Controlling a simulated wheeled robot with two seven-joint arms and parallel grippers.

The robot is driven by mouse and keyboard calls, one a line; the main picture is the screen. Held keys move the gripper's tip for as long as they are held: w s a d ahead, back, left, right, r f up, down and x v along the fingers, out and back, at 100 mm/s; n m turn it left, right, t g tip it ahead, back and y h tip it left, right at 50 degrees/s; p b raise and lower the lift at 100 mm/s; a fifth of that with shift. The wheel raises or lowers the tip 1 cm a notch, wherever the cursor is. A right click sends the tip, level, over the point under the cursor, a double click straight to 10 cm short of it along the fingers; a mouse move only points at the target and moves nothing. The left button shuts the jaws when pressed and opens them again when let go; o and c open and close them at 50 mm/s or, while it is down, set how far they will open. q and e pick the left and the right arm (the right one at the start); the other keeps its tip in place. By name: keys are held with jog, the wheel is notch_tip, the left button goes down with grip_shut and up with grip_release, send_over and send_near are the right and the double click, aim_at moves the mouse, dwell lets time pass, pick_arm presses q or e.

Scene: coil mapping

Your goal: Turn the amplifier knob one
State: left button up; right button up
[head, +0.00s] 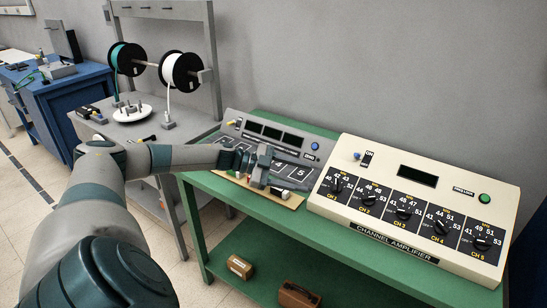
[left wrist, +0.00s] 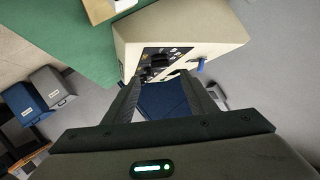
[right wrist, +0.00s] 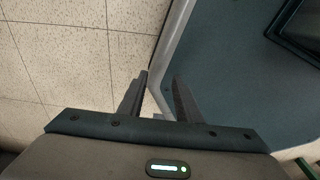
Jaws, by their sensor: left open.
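The cream channel amplifier (head: 420,165) stands on the green bench, with a row of black knobs marked CH 1 to CH 5. The CH 1 knob (head: 336,185) is the leftmost. My left gripper (head: 265,166) is left of the amplifier, over the grey unit's front, apart from the knob. In the left wrist view, my left gripper (left wrist: 160,78) is open and empty, with the amplifier (left wrist: 200,30) and its dark knob panel beyond the fingertips. My right gripper (right wrist: 162,76) shows only in its wrist view, fingers apart with nothing between them.
A grey console (head: 275,135) with dark displays sits left of the amplifier, partly behind my left gripper. A spool rack (head: 215,50) stands further left. The green bench (head: 300,222) has a lower shelf with a box (head: 239,266) and a brown case (head: 299,294).

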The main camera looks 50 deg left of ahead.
pick_arm(q)
jog(key=b+v, duration=0.2)
jog(key=v, duration=0.6)
jog(key=shift+b, duration=0.3)
pick_arm(e)
jog(key=shift+t, duration=0.7)
jog(key=shift+w+a+f, duration=0.3)
jog(key=shift+w+a, duration=0.05)
jog(key=shift+w, duration=0.5)
jog(key=shift+w+a+f, duration=0.3)
jog(key=shift+w+a, duration=0.1)
jog(key=shift+w, duration=0.4)
jog(key=shift+w+a+f, duration=0.3)
jog(key=shift+w+a, duration=0.05)
jog(key=shift+w, duration=0.5)
pick_arm(q)
jog(key=shift+s+a, duration=0.15)
pick_arm(e)
jog(key=shift+d, duration=0.1)
